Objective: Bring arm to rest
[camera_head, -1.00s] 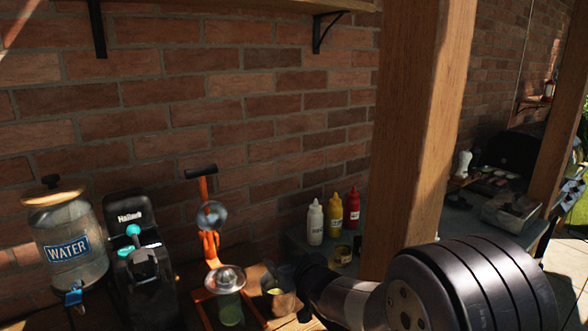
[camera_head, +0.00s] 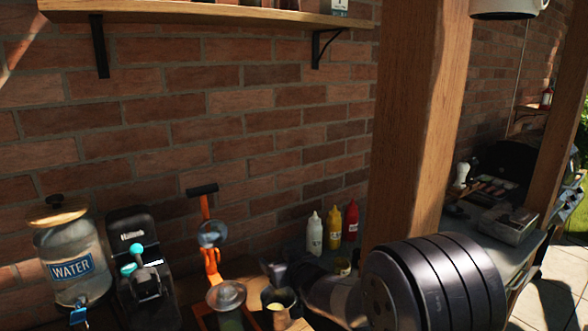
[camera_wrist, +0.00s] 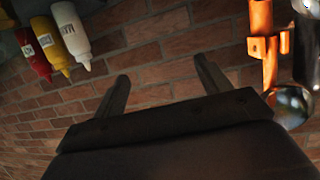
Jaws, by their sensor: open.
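My gripper (camera_wrist: 162,85) is open and empty in the wrist view, its two fingers apart with only brick wall between them. In the head view my dark arm reaches in from the lower right, low in front of the wooden post, and its end lies by the table with the fingers hard to make out. An orange juice press (camera_head: 211,262) stands left of the arm's end; its orange frame also shows at the upper right of the wrist view (camera_wrist: 264,45). A metal cup (camera_head: 280,301) stands close to the arm's end.
A water dispenser (camera_head: 72,255) and a black machine (camera_head: 140,265) stand at the left. White (camera_head: 314,234), yellow (camera_head: 335,228) and red (camera_head: 352,221) bottles stand behind the arm. A wooden post (camera_head: 415,130) rises behind the arm. A shelf (camera_head: 210,14) hangs above on the brick wall.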

